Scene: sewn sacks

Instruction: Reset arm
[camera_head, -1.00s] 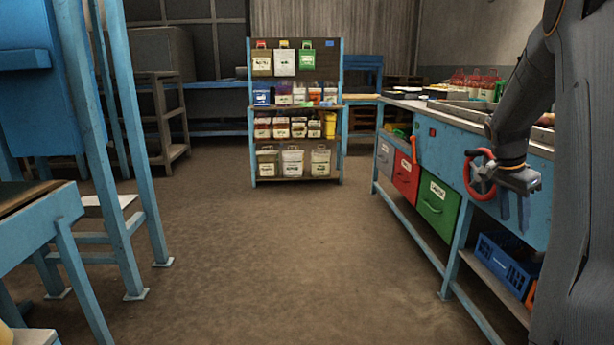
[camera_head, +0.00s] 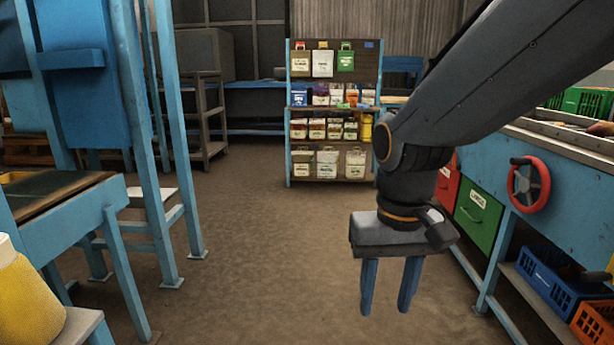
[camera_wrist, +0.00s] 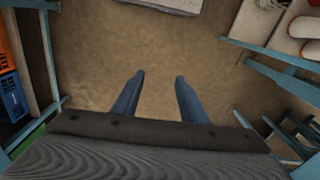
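My gripper (camera_head: 387,300) hangs fingers-down in the middle right of the head view, in front of the open floor. Its two blue fingers are apart with nothing between them. My dark arm reaches in from the upper right and hides part of the right-hand workbench.
A shelf rack (camera_head: 335,84) with bags and tubs stands at the back. A blue workbench (camera_head: 577,200) with a red handwheel (camera_head: 528,189) runs along the right, with blue crate (camera_head: 548,282) below. A yellow container (camera_head: 28,300) is front left. The floor (camera_head: 255,250) between is clear.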

